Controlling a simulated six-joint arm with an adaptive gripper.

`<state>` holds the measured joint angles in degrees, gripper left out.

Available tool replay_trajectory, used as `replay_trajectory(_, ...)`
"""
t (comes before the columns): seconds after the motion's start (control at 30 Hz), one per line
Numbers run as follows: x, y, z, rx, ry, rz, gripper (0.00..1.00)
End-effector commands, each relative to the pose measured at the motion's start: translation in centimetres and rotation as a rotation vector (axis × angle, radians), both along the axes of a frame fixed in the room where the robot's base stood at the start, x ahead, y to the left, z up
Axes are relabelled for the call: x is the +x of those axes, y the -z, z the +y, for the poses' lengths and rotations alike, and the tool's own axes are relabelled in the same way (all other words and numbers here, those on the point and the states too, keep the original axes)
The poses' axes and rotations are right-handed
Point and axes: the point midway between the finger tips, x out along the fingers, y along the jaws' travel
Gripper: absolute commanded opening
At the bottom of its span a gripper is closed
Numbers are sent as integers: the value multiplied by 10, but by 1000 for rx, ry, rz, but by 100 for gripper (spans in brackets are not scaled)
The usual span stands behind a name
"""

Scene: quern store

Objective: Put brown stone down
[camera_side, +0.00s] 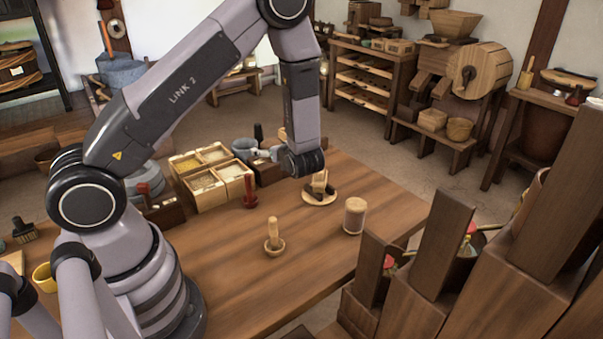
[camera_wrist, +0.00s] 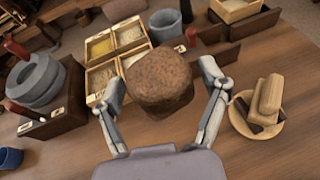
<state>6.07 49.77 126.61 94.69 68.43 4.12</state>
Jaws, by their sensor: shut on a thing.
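The brown stone (camera_wrist: 160,78), round and rough with a flat-looking top, sits between the fingers of my gripper (camera_wrist: 161,80) in the wrist view. The gripper is shut on it, one finger on each side. In the side view my gripper (camera_side: 263,154) is low over the far part of the wooden table (camera_side: 325,237), near the grain box. The stone is not clearly seen there; my arm's end hides that spot. I cannot tell whether the stone touches anything beneath it.
A divided grain box (camera_side: 207,193) stands left of my gripper, with a grey mortar (camera_side: 243,147) behind. A round plate (camera_side: 319,200) with wooden blocks, a red peg (camera_side: 250,192), a wooden peg (camera_side: 273,238) and a jar (camera_side: 355,215) stand nearby.

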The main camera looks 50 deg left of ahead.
Motion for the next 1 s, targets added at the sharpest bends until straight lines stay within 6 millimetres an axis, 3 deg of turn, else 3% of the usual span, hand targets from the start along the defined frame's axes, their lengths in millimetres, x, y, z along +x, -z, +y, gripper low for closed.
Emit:
replay_trajectory(0.03,-21,-1,16,1,-38,4,34)
replay_trajectory(0.2,-72,-4,47,-6,-124,1,33)
replay_trajectory(0.27,-86,-5,53,-9,-147,0,20)
replay_trajectory(0.5,-132,-10,70,-22,-220,-2,19)
replay_trajectory(1.0,-129,73,69,-22,-213,0,19)
